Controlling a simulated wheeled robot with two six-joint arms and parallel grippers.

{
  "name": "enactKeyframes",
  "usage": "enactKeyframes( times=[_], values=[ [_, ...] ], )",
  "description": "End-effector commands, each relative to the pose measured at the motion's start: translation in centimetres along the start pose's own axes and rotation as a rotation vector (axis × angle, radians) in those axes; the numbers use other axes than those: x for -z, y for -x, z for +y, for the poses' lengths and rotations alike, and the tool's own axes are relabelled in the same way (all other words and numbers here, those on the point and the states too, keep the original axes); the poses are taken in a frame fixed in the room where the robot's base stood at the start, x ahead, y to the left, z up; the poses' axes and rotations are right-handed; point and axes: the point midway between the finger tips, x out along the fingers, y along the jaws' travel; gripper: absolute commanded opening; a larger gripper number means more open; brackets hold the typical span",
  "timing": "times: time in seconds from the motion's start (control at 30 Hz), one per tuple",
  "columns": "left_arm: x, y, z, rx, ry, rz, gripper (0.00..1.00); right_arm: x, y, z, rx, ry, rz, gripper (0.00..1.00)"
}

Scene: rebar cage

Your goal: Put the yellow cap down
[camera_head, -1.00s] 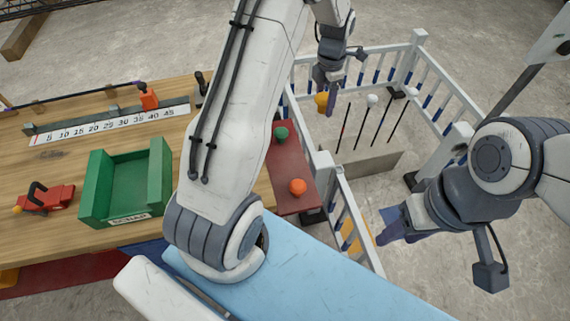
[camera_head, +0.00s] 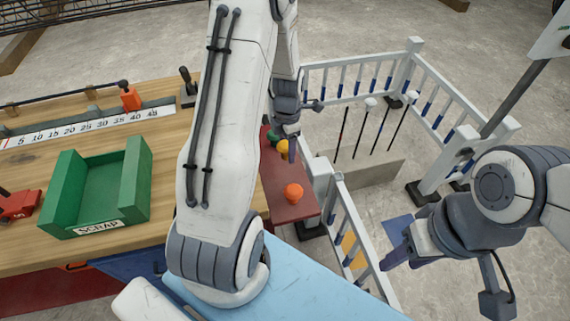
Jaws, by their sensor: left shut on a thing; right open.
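The yellow cap (camera_head: 282,147) is in the fingers of my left gripper (camera_head: 288,153), which is shut on it. The gripper partly hides the cap. Cap and gripper appear over the dark red shelf (camera_head: 274,179), towards its far end; I cannot tell whether the cap touches the shelf. A green cap (camera_head: 272,135) is close behind the yellow one, partly hidden. An orange cap (camera_head: 293,193) sits nearer on the shelf. My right gripper (camera_head: 392,259) is open and empty at the right, outside the white railing.
A white railing (camera_head: 350,228) stands right beside the shelf. Several thin rods with caps (camera_head: 375,128) stand inside the fenced area. The wooden bench (camera_head: 35,165) at left holds a green scrap tray (camera_head: 70,190), a ruler (camera_head: 90,123) and a red tool (camera_head: 20,203).

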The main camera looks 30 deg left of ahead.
Motion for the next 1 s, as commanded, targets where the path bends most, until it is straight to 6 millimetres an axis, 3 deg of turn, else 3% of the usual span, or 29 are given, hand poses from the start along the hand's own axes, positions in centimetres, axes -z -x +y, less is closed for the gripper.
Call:
enactKeyframes(
  times=[0.17, 0.5, 0.9, 0.93, 1.0],
  values=[
    [1.8, -1.2, -0.3, 0.000, -0.001, 0.000, 0.12, 0.0, -0.1, 0.0, 0.000, 0.000, 0.000, 0.50],
    [1.9, -5.1, -0.4, 0.000, -0.003, 0.000, 0.12, 0.0, -0.3, 0.0, 0.000, 0.000, 0.000, 0.50],
    [1.9, -5.7, -0.4, 0.000, -0.003, 0.000, 0.12, 0.0, -0.6, 0.0, 0.000, 0.000, 0.000, 0.50],
    [1.9, -5.6, -0.4, -0.001, -0.003, -0.001, 0.72, 0.0, -0.5, 0.0, 0.000, 0.000, 0.000, 0.50],
    [1.9, -5.6, -0.4, -0.001, -0.003, -0.001, 0.94, 0.0, -0.5, 0.0, 0.000, 0.000, 0.000, 0.50]
  ],
)
